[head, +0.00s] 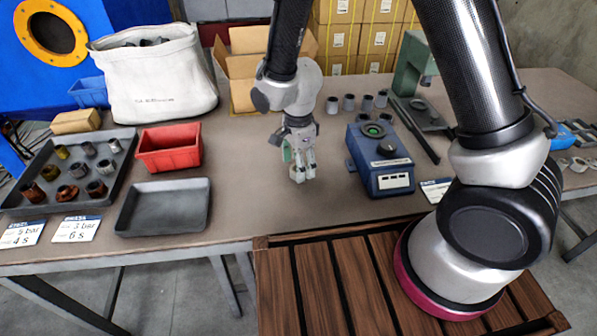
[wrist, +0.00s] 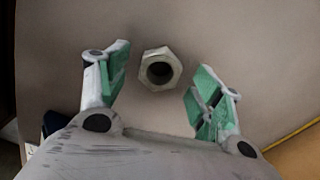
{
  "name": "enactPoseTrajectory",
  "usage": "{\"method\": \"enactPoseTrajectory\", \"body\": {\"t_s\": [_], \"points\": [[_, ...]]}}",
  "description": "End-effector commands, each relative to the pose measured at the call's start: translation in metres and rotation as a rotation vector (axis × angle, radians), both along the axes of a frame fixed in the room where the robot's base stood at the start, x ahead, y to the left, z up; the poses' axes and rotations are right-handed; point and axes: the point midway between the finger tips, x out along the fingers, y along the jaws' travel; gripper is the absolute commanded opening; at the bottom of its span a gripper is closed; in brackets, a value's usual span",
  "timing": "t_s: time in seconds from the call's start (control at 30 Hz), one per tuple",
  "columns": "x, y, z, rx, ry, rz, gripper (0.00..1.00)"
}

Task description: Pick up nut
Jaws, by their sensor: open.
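A pale metal hex nut (wrist: 160,69) with a dark round hole lies on the brown tabletop in the wrist view. My gripper (head: 301,170) points down over the middle of the table in the head view. In the wrist view, its two green-padded fingers are spread apart, one on each side of the nut, with a gap on both sides. The fingers are empty. In the head view the gripper hides most or all of the nut.
A blue device (head: 382,165) stands right of my gripper, with several dark cylinders (head: 349,103) behind it. An empty grey tray (head: 163,207), a red bin (head: 168,147) and a tray of fittings (head: 42,168) are on the left. A cardboard box (head: 243,72) is behind.

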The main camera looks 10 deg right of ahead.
Motion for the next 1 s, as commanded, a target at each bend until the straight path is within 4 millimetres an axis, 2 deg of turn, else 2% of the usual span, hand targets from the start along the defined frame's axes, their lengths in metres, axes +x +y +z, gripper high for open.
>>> {"method": "enactPoseTrajectory", "body": {"t_s": [0.1, 0.33, 0.63, 0.87, 1.0], "points": [[0.000, 0.000, -0.009, 0.000, 0.001, 0.000, 0.66], [0.000, 0.000, -0.010, 0.000, -0.001, 0.001, 0.64], [0.000, 0.000, -0.010, 0.000, -0.001, 0.001, 0.11], [0.000, 0.000, -0.009, 0.000, -0.001, 0.001, 0.11], [0.001, 0.001, 0.005, 0.003, -0.004, 0.001, 0.11]]}}
